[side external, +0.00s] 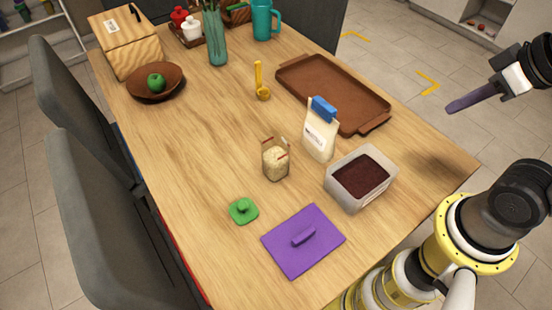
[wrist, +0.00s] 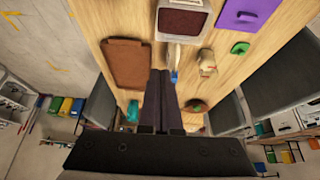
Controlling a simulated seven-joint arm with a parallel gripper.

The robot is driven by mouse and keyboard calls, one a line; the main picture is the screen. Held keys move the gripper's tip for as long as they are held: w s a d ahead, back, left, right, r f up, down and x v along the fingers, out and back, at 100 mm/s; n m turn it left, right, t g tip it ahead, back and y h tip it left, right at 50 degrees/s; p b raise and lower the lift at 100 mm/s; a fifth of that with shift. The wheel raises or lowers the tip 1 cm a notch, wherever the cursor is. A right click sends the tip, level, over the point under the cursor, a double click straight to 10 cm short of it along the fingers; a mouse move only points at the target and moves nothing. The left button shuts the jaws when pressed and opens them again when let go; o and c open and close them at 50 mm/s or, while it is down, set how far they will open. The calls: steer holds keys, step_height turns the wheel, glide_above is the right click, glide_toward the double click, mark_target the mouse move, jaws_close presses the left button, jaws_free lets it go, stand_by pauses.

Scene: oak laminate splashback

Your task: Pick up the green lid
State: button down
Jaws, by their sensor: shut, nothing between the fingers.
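The green lid (side external: 243,210) is small and square with a round knob. It lies flat on the wooden table, left of a purple lid (side external: 303,241). It also shows in the wrist view (wrist: 240,48), near the table edge beside the purple lid (wrist: 246,14). My gripper (side external: 450,108) is raised at the upper right, beyond the table's right edge and far from the green lid. Its dark fingers (wrist: 161,74) are together and hold nothing.
A brown tray (side external: 300,88) lies farther back. A bowl with a green apple (side external: 155,83) is at the far left. Chairs (side external: 90,215) line the left side.

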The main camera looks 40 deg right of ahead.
jaws_free()
stand_by(0.3)
